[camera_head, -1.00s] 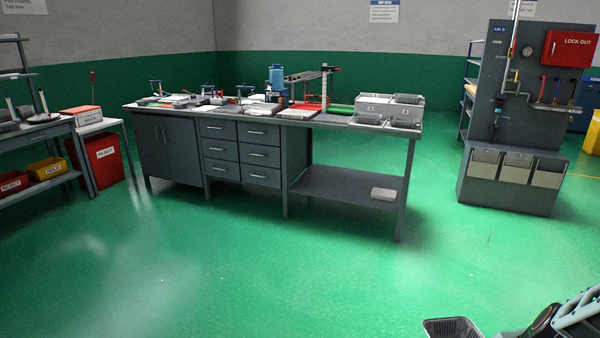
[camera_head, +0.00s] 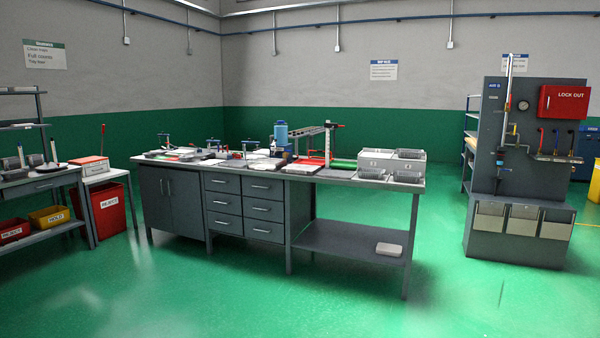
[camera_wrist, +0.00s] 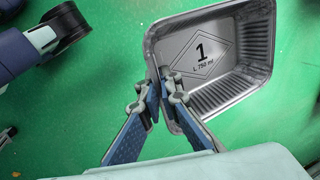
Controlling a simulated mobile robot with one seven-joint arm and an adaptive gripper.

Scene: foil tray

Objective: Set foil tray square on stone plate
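The foil tray (camera_wrist: 206,82) is a silver rectangular tray with ribbed walls, marked with a large 1 inside a diamond. In the wrist view it hangs tilted above the green floor. My gripper (camera_wrist: 162,84) has its two blue-padded fingertips close together on the tray's near-left rim, pinching it. The head view does not show the tray or my gripper. I cannot pick out the stone plate for sure among the small items on the grey workbench (camera_head: 345,236) in the head view.
The workbench top is crowded: a blue bottle (camera_head: 281,133), a red-and-white upright fixture (camera_head: 327,142) and grey bins (camera_head: 377,160) stand on it. A lockout panel stand (camera_head: 520,190) is at right, a red bin (camera_head: 110,210) at left. The green floor ahead is open.

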